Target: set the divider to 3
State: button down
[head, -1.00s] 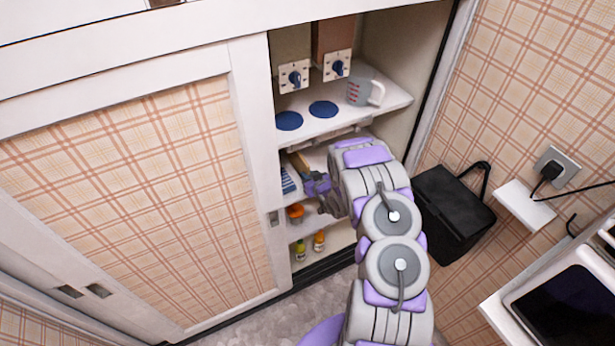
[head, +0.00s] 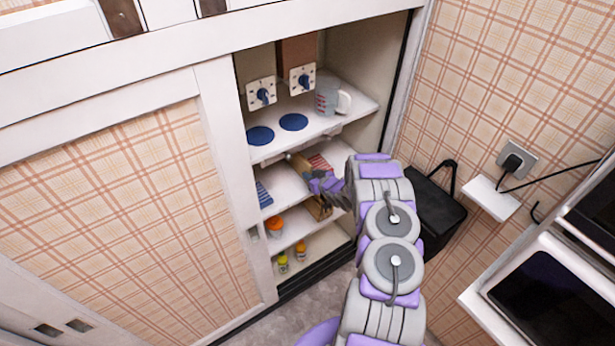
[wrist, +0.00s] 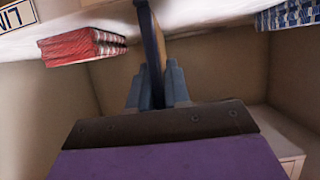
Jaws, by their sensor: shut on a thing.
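The divider (wrist: 153,45) is a thin upright board, brown on its face with a dark edge. In the wrist view it stands between the two bluish-grey fingers of my gripper (wrist: 153,88), which are shut on it. In the head view my gripper (head: 318,182) reaches into the cabinet's middle shelf, and the divider's brown top (head: 298,160) shows just beyond it. A blue-and-white stack (head: 263,195) lies left of the divider and a red-striped stack (head: 320,163) right of it. I cannot read a position mark beside the divider.
The shelf above carries blue discs (head: 260,136), a measuring cup (head: 331,102) and two dial plates (head: 261,94). The shelves below hold an orange-topped jar (head: 275,227) and small bottles (head: 283,262). A black bag (head: 437,205) hangs right of my arm. A sliding door covers the left side.

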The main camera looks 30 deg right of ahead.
jog(key=c, duration=1.4)
grip_release()
jog(key=shift+d, duration=0.2)
jog(key=shift+c, duration=0.2)
jog(key=shift+o, duration=1.2)
jog(key=shift+d, duration=0.3)
jog(key=shift+a, duration=0.3)
jog(key=shift+s, duration=0.2)
jog(key=p+v, duration=0.2)
jog(key=v, duration=1.5)
jog(key=shift+d, duration=0.1)
